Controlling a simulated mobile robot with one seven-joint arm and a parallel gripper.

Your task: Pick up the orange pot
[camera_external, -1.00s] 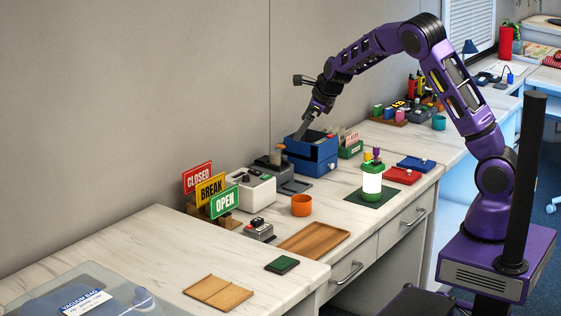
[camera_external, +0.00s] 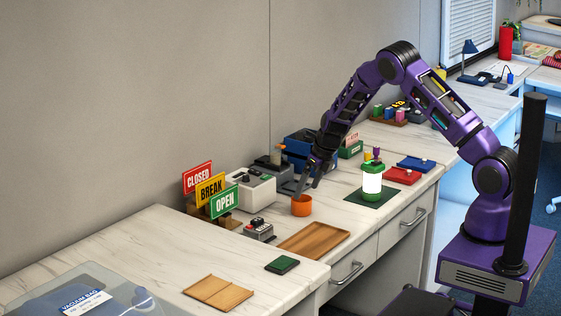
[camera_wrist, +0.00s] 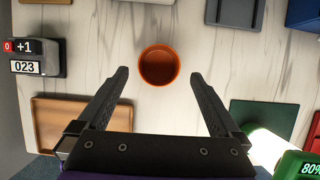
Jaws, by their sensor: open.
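The orange pot (camera_external: 301,206) stands upright on the white marbled counter, between the small grey counter device and the green lantern. It is round, open at the top and looks empty in the wrist view (camera_wrist: 158,65). My gripper (camera_external: 307,190) is just above and beside the pot, pointing down. In the wrist view my gripper (camera_wrist: 163,80) has its two dark fingers wide apart, with nothing between them. The pot lies just ahead of the fingertips, roughly centred between them, and no contact shows.
A brown wooden tray (camera_external: 314,241) and a grey counter device (camera_external: 259,230) are near the pot. A lit green lantern (camera_external: 372,183) stands on a dark green mat to its right. A white box (camera_external: 249,190) and sign boards (camera_external: 211,190) stand behind left. Bare counter surrounds the pot.

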